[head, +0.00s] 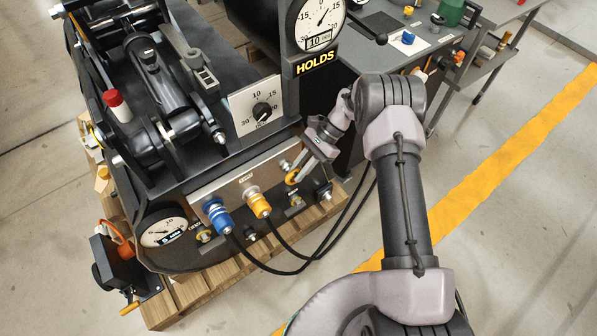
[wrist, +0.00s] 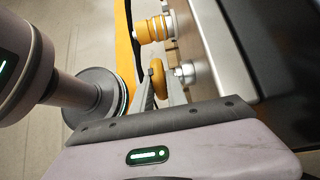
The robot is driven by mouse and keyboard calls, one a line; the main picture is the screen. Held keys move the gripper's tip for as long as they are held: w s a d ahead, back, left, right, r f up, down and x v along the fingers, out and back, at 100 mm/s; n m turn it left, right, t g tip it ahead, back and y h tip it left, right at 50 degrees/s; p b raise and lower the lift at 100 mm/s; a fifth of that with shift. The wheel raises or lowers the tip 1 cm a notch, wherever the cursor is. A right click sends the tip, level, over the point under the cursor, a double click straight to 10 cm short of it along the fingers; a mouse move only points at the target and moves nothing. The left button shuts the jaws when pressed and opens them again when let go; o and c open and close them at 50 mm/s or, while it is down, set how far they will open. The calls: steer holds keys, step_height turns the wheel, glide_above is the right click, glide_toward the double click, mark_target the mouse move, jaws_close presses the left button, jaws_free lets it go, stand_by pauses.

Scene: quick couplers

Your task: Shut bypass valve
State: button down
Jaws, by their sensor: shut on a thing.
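A silver panel (head: 233,186) on the front of the dark machine carries a blue coupler (head: 217,214) and a yellow-orange coupler (head: 257,202), each with a black hose. My gripper (head: 293,172) is at this knob, coming from the upper right. In the wrist view the knob (wrist: 158,76) sits between my two fingers (wrist: 161,92), which are shut on it. A silver fitting (wrist: 185,72) shows right beside it. How far the knob is turned cannot be told.
The two black hoses (head: 318,254) hang below the panel, close to my arm. A gauge (head: 163,231) is at lower left and a dial plate (head: 255,107) above the panel. A grey workbench (head: 410,62) stands behind my arm. The floor at right is clear.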

steer(key=shift+f, duration=0.1)
stand_by(0.4)
steer(key=c, duration=1.6)
jaws_free()
steer(key=shift+w+d, duration=0.1)
steer(key=p+v, duration=0.4)
steer(key=v, duration=1.3)
steer(key=shift+d, duration=0.25)
steer(key=shift+w, duration=0.1)
